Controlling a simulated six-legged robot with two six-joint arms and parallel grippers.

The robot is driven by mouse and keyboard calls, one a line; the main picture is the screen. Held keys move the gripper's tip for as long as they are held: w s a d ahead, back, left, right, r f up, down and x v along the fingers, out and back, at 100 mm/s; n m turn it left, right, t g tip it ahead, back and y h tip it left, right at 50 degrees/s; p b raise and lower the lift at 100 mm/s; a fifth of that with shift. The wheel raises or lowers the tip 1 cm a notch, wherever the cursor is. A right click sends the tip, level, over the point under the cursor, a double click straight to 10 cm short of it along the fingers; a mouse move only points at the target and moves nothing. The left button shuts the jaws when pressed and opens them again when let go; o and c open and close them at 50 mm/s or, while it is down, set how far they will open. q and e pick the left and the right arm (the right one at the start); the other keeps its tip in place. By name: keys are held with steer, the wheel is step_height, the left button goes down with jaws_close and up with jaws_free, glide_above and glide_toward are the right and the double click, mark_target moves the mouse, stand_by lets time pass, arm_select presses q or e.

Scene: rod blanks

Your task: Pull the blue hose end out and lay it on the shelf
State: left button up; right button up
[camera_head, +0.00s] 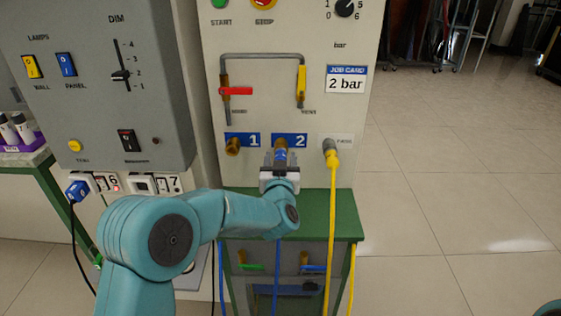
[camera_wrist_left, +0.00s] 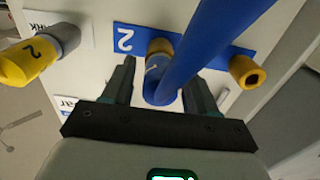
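The blue hose end (camera_head: 281,155) sits at the brass port under the blue "2" label (camera_head: 289,140). In the left wrist view the blue hose end (camera_wrist_left: 156,85) is in front of that port, with its hose curving up to the right. My left gripper (camera_head: 281,158) is at the hose end, one finger on each side; in the left wrist view the gripper (camera_wrist_left: 160,88) shows gaps between fingers and hose. It looks open around the hose end. The green shelf (camera_head: 318,222) is just below the panel, partly hidden by my left arm. My right gripper is not in view.
A yellow hose end (camera_head: 331,156) sits in the grey port at the right, its hose hanging down past the shelf's front. The brass port under label "1" (camera_head: 233,147) is empty. A red-handled valve (camera_head: 236,91) is above. The shelf's visible top is clear apart from the yellow hose.

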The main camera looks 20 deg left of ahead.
arm_select(q)
jaws_close()
steer(key=shift+s, duration=0.15)
steer(key=shift+s+d, duration=0.2)
steer(key=shift+s, duration=0.3)
steer(key=shift+s+b, duration=0.1)
steer(key=shift+b, duration=0.25)
steer(key=shift+s, duration=0.1)
steer(key=shift+s+d, duration=0.2)
steer(key=shift+s, duration=0.25)
steer(key=shift+s, duration=0.1)
steer(key=shift+s+d+b, duration=0.1)
steer(key=shift+s+b, duration=0.2)
steer(key=shift+s, duration=0.05)
